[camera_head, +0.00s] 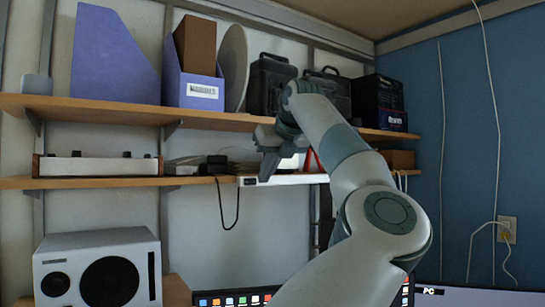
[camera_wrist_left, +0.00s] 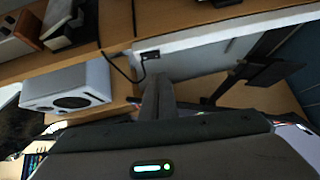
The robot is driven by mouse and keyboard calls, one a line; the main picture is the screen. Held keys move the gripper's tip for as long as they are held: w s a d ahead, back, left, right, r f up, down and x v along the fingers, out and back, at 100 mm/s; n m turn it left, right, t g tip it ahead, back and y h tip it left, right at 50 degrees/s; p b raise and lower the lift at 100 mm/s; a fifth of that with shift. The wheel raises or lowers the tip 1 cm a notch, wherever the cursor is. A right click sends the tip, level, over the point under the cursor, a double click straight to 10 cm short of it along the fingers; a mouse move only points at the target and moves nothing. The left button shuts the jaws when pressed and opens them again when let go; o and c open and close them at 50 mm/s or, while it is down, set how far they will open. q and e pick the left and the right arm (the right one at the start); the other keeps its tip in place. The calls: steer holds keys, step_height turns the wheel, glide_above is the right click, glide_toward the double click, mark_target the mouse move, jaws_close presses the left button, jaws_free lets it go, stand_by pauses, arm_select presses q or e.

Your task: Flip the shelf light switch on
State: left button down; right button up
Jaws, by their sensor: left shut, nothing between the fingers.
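The shelf light is a white bar (camera_head: 290,179) under the front edge of the lower shelf. Its small black switch (camera_head: 249,182) is at the bar's left end. In the left wrist view the white bar (camera_wrist_left: 215,36) runs to the upper right, and the dark switch (camera_wrist_left: 150,55) sits at its near end, just beyond the fingertips. My left gripper (camera_head: 266,176) is shut and empty, pointing down in front of the lower shelf, close to the right of the switch. Its closed fingers also show in the left wrist view (camera_wrist_left: 158,82). Contact cannot be told. My right gripper is out of view.
The lower shelf (camera_head: 100,182) carries a white device (camera_head: 100,167); a black cable (camera_head: 237,210) hangs near the switch. The upper shelf (camera_head: 130,112) holds files and black cases. A white speaker (camera_head: 97,268) and monitors stand below.

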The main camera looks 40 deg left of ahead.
mark_target(255, 182)
arm_select(q)
steer(key=shift+w+a+p, duration=0.25)
steer(key=shift+a+p, duration=0.05)
steer(key=shift+a, duration=0.3)
steer(key=shift+w+a+p, duration=0.25)
steer(key=shift+a+p, duration=0.1)
steer(key=shift+a, duration=0.3)
steer(key=shift+w+a+p, duration=0.25)
steer(key=shift+a+p, duration=0.05)
steer(key=shift+a, duration=0.3)
